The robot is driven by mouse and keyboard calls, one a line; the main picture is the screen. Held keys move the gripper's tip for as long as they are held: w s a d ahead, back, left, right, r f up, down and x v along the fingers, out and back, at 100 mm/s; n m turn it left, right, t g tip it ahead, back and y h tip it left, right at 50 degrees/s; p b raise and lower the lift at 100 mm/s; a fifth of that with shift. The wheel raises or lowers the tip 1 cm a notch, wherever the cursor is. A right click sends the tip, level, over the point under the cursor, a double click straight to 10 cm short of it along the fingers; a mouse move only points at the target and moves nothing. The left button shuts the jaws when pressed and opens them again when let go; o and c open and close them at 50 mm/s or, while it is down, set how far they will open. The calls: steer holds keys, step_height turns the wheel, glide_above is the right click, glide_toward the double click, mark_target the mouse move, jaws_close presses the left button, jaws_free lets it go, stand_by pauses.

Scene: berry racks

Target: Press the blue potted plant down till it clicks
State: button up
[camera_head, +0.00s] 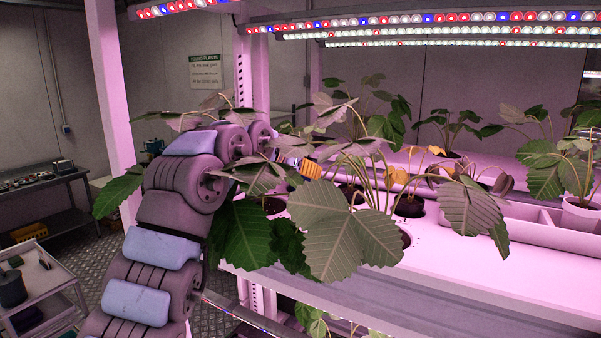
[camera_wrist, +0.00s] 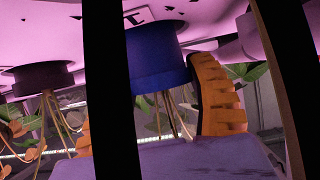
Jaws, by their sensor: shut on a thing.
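The blue pot (camera_wrist: 157,62) shows in the wrist view, where the picture appears upside down. Its rim is near the pale rack panel (camera_wrist: 95,28), and thin stems run from the pot across the picture. My gripper (camera_wrist: 152,100) is shut on the blue pot, with a ribbed orange finger close on its right side and part of another orange finger at the left. In the head view my gripper (camera_head: 305,168) shows only as a bit of orange among leaves. The blue pot is hidden there by foliage and my arm. I cannot tell how deep the pot sits.
A dark pot (camera_wrist: 40,78) sits beside the blue one in the wrist view. Large leaves (camera_head: 335,230) crowd the rack's near edge. A white pot (camera_head: 580,215) stands at the right. LED bars (camera_head: 440,18) hang above. The shelf front (camera_head: 480,290) is clear.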

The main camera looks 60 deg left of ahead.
steer(key=shift+a+f+b, duration=0.1)
steer(key=shift+f+b, duration=0.7)
steer(key=shift+f, duration=0.05)
stand_by(0.8)
steer(key=o, duration=1.3)
steer(key=shift+f, duration=0.1)
steer(key=shift+s+d+r, duration=0.25)
steer(key=shift+s+r, duration=0.1)
steer(key=v, duration=1.1)
steer(key=shift+s+r, duration=0.1)
